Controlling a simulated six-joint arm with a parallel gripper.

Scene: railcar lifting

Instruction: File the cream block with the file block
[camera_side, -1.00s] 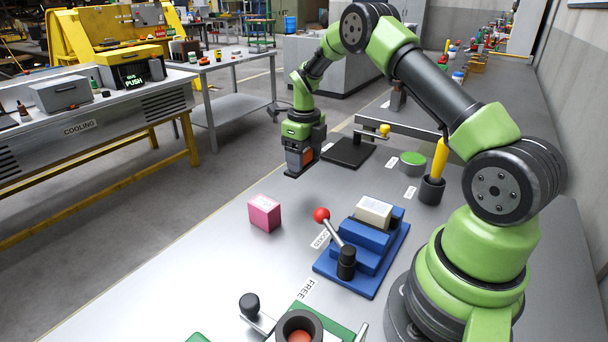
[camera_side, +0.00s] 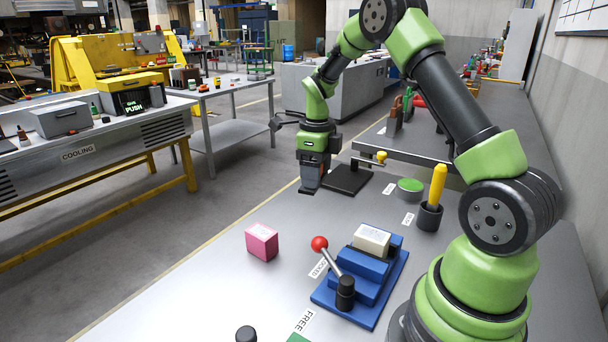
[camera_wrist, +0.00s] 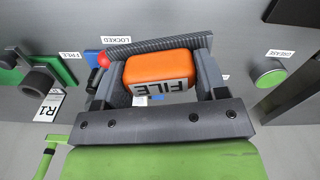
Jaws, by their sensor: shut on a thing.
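The cream block (camera_side: 372,240) sits on top of the blue vise (camera_side: 362,288), whose lever ends in a red ball (camera_side: 319,244). The lever's ball is near a LOCKED label. My gripper (camera_side: 309,183) is left of the dark pad (camera_side: 347,181), well behind the vise and away from the cream block. In the wrist view the gripper is shut on the file block, an orange block marked FILE (camera_wrist: 160,72) with a dark ridged bar (camera_wrist: 160,44). The file block is hard to make out in the side view.
A pink block (camera_side: 262,242) stands left of the vise. A green-topped round tin (camera_side: 410,187) and a yellow-handled tool in a dark cup (camera_side: 431,214) stand right of the dark pad. Open table lies between the pad and the vise.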

